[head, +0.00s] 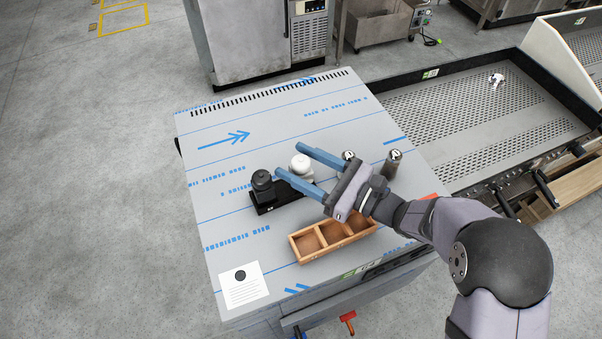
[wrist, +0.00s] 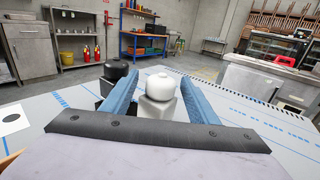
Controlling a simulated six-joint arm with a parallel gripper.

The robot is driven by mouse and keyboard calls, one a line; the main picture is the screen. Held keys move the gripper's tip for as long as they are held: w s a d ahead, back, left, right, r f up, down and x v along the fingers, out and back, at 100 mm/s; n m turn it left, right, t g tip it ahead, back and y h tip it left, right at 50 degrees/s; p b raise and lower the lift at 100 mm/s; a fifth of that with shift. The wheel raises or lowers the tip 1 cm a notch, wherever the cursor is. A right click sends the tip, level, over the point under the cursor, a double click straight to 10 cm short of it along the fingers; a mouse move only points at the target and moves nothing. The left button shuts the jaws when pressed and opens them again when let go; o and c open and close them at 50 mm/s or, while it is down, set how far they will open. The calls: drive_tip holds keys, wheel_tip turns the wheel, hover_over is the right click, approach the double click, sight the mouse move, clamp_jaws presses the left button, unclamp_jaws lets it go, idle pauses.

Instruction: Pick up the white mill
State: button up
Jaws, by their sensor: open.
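The white mill (head: 301,164) has a rounded white top and stands upright by a black stand (head: 267,208) on the wrapped tabletop. My gripper (head: 288,159) is open, its two blue fingers reaching out on either side of the white mill. In the wrist view the white mill (wrist: 160,86) shows between the fingers, with a paler grey body below its top. I see no clear contact, and its lower part is hidden. A black mill (head: 263,182) stands just left of it, outside the fingers; it also shows in the wrist view (wrist: 115,70).
A wooden box (head: 296,249) with three compartments lies in front, below my gripper. Two metal shakers (head: 392,160) stand to the right, one partly hidden behind my gripper. A white card (head: 242,292) lies at the front left corner. The back left of the tabletop is clear.

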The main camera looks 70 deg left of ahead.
drive_tip(key=shift+p+x, duration=0.45)
drive_tip(key=shift+x, duration=1.3)
drive_tip(key=shift+f, duration=0.1)
drive_tip(key=shift+c, duration=0.2)
drive_tip(key=c, duration=1.3)
drive_tip(key=shift+o, duration=0.2)
wheel_tip(320, 180, up, 10)
drive_tip(key=b, duration=0.1)
drive_tip(key=shift+b, duration=0.4)
